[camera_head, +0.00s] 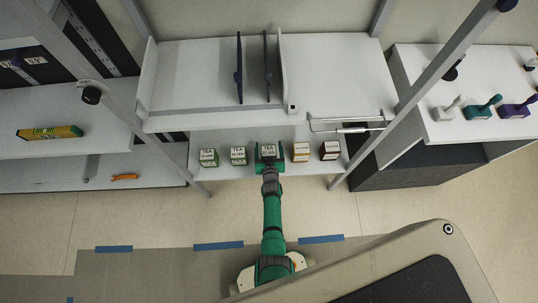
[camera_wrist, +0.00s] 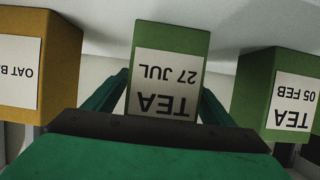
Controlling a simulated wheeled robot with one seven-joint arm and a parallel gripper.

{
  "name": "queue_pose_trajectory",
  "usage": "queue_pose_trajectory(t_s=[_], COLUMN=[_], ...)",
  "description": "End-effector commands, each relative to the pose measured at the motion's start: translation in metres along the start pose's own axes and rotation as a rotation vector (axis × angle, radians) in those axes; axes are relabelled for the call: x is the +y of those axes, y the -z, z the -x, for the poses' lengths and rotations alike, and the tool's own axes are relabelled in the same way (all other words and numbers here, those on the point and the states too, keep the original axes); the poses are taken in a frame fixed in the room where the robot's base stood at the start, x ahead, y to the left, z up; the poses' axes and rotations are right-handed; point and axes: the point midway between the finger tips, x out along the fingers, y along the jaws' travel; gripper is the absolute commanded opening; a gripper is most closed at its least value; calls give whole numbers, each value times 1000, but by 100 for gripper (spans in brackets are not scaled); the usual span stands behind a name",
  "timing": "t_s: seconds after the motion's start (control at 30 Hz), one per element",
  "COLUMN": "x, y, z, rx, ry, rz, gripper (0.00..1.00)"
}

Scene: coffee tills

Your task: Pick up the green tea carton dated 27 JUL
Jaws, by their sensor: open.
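The green tea carton (camera_wrist: 172,38) labelled TEA 27 JUL is in the middle of the wrist view, its print upside down there. In the head view this carton (camera_head: 268,152) stands on the lower white shelf, at the middle of the row. My gripper (camera_head: 269,163) reaches the shelf front; its green fingers are open, one on each side of the carton. In the wrist view a small gap shows beside each finger near the carton. The finger ends are partly hidden behind the carton's sides.
A green carton (camera_wrist: 280,92) labelled TEA 05 FEB and a yellow oat bar box (camera_wrist: 40,65) flank it closely. In the head view another green carton (camera_head: 208,157) stands further left and a dark red box (camera_head: 330,151) further right. The upper shelf (camera_head: 200,75) overhangs behind the row.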

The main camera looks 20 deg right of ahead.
Motion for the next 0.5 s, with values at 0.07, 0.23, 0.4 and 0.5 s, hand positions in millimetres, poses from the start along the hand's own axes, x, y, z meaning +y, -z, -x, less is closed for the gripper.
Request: queue_pose_trajectory(t_s=[0.07, 0.23, 0.4, 0.5], x=[0, -1, -1, 0], y=[0, 0, 0, 0], z=[0, 0, 0, 0], rx=[0, 0, 0, 0], ry=[0, 1, 1, 0], rz=[0, 1, 0, 0], gripper=[69, 30, 30, 30])
